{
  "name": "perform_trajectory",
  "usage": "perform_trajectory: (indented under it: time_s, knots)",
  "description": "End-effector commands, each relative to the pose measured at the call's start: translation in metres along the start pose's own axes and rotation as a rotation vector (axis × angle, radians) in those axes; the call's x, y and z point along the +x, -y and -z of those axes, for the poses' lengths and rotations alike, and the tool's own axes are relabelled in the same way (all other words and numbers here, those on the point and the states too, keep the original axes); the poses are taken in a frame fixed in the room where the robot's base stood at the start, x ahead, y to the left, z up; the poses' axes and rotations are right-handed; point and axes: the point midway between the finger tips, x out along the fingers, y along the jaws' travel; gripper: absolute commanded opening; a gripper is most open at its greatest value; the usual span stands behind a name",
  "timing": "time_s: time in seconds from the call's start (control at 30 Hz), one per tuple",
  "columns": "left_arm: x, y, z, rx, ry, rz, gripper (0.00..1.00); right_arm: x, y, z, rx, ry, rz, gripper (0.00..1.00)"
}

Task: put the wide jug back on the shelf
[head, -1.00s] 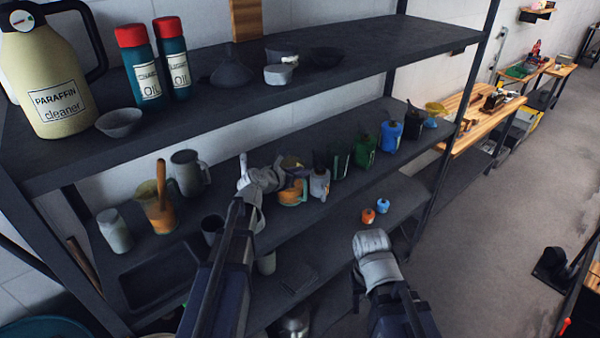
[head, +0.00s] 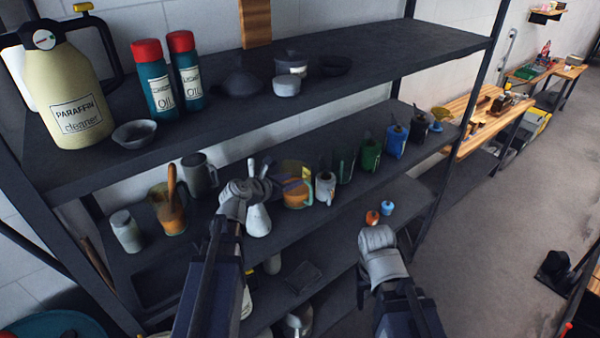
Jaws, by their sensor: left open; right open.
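The orange see-through jug (head: 297,192) with a side handle looks like the wide jug. It stands upright on the middle shelf (head: 330,205), in the row of cans and jugs. My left gripper (head: 247,192) is open, just left of the jug and apart from it in the picture. A white bottle-like vessel (head: 258,221) shows beside the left gripper, which partly hides it; I cannot tell whether they touch. My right gripper (head: 377,240) is open and empty, in front of the shelves at the right, near two small bottles.
An amber jug with a brown handle (head: 173,214), a grey jug (head: 199,176) and a pale jar (head: 126,232) stand left on the middle shelf. A grey can (head: 325,188), a green can (head: 370,155) and a blue can (head: 396,141) stand right. The upper shelf (head: 400,55) has free room right.

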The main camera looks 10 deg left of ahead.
Motion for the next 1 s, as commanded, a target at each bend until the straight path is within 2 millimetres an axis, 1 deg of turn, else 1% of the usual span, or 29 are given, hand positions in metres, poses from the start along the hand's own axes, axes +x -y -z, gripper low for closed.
perform_trajectory:
  time_s: [0.03,0.2,0.33,0.57,0.63,0.67,0.77,0.8,0.87,0.9,0.97,1.0]
  knots:
    - [-0.012,0.001,-0.002,0.000,0.000,-0.001,0.41,-0.006,-0.001,-0.001,0.000,0.000,0.000,0.50]
    - [-0.028,0.001,-0.001,-0.001,0.000,0.000,0.41,-0.012,-0.001,-0.001,0.002,0.001,0.000,0.50]
    - [-0.032,0.000,0.000,0.000,0.000,0.000,0.41,-0.013,-0.001,-0.001,0.003,0.001,0.000,0.50]
    - [-0.032,0.001,0.000,0.002,0.000,0.002,0.41,-0.013,-0.001,-0.001,0.003,0.001,0.000,0.50]
    - [-0.030,0.007,0.002,0.035,-0.012,0.016,0.41,-0.013,-0.001,-0.001,0.003,0.001,0.000,0.50]
    - [-0.028,0.013,0.004,0.071,-0.023,0.029,0.41,-0.013,-0.001,-0.001,0.003,0.001,0.000,0.50]
    - [-0.019,0.048,0.016,0.295,-0.090,0.119,0.41,-0.013,-0.001,-0.001,0.003,0.000,0.000,0.50]
    - [-0.016,0.069,0.024,0.429,-0.125,0.176,0.41,-0.013,-0.001,-0.001,0.003,0.000,0.000,0.50]
    - [-0.013,0.101,0.040,0.664,-0.180,0.283,0.41,-0.013,-0.001,-0.001,0.003,0.000,0.000,0.50]
    - [-0.013,0.123,0.051,0.831,-0.212,0.363,0.41,-0.013,-0.001,-0.001,0.003,0.000,0.000,0.50]
    - [-0.016,0.151,0.070,1.076,-0.249,0.491,0.41,-0.013,-0.001,-0.001,0.003,0.000,0.000,0.50]
    - [-0.020,0.168,0.082,1.236,-0.267,0.582,0.41,-0.013,-0.001,-0.001,0.003,0.000,0.000,0.50]
